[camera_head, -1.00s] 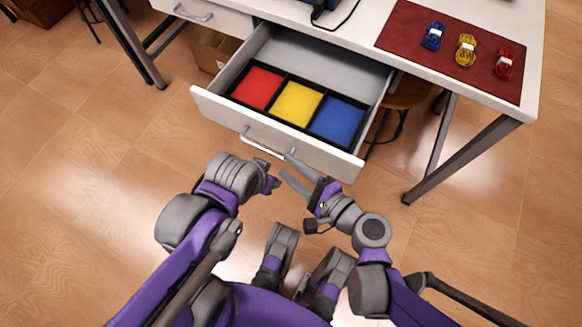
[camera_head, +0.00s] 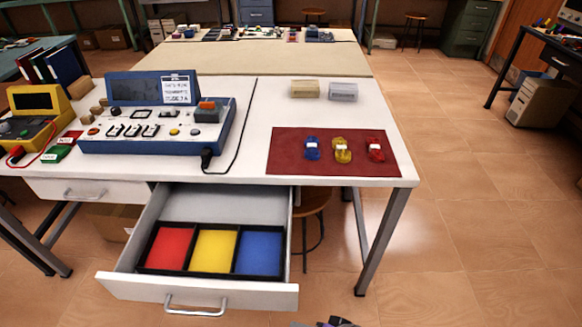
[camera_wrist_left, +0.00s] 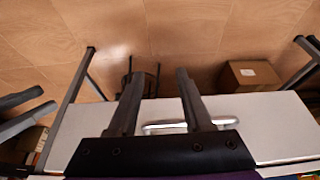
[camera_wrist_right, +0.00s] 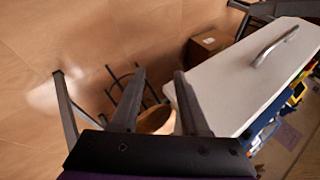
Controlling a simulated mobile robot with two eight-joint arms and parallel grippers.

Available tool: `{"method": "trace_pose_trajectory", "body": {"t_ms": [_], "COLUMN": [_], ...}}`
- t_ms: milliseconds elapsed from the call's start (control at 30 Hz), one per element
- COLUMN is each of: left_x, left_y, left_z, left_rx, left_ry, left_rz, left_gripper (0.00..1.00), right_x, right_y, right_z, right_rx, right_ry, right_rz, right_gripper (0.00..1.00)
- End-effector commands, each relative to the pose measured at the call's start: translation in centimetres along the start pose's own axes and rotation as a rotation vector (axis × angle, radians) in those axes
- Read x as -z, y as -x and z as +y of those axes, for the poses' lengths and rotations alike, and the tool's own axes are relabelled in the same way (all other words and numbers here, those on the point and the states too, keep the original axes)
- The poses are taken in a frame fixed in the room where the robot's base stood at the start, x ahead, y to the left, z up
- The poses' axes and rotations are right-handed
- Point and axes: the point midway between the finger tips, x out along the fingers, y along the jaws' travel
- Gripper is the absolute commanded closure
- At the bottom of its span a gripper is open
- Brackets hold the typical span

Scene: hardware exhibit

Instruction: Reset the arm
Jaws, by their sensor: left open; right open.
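My left gripper (camera_wrist_left: 158,73) is open and empty in the left wrist view, with the white drawer front and its handle (camera_wrist_left: 190,124) behind the fingers. My right gripper (camera_wrist_right: 159,73) is open and empty in the right wrist view, left of the drawer front. In the head view, only a small purple and grey bit of my arm shows at the bottom edge. The white drawer (camera_head: 200,290) is pulled out under the table. It holds a black tray with red (camera_head: 170,248), yellow (camera_head: 214,250) and blue (camera_head: 259,252) compartments, all empty.
Blue (camera_head: 312,148), yellow (camera_head: 342,150) and red (camera_head: 376,151) cable bundles lie on a dark red mat (camera_head: 290,165). A blue console (camera_head: 150,125) stands left of it. A stool (camera_head: 312,205) is under the table.

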Motion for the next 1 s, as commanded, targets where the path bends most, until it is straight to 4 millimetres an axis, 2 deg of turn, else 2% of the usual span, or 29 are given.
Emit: {"method": "trace_pose_trajectory", "body": {"t_ms": [33, 100, 333, 400, 667, 900, 1000], "left_x": [0.0, 0.0, 0.0, 0.7, 3.1, 6.9, 8.5], "left_y": [0.0, 0.0, 0.0, 2.5, 9.7, 17.3, 19.7], "left_z": [0.0, 0.0, 0.0, 0.0, 0.0, 0.0, 0.0], "left_rx": [0.000, 0.000, 0.000, 0.000, 0.000, 0.000, 0.000], "left_ry": [0.000, 0.000, 0.000, 0.000, 0.000, 0.000, 0.000], "left_rz": [0.000, 0.000, 0.000, 0.008, 0.035, 0.062, 0.073], "left_gripper": [0.50, 0.50, 0.50, 0.50, 0.50, 0.50, 0.50], "right_x": [0.4, 1.0, 2.1, 2.5, 3.8, 6.3, 7.5], "right_y": [1.3, 3.0, 9.4, 11.3, 17.3, 23.6, 25.5], "right_z": [2.0, 4.6, 11.7, 10.1, 5.6, 0.5, -1.3], "right_rx": [-0.083, -0.197, -0.537, -0.532, -0.523, -0.516, -0.513], "right_ry": [0.062, 0.153, 0.390, 0.397, 0.401, 0.408, 0.410], "right_rz": [0.019, 0.034, 0.032, 0.038, 0.065, 0.091, 0.102], "right_gripper": [0.55, 0.55, 0.55, 0.55, 0.55, 0.55, 0.55]}}
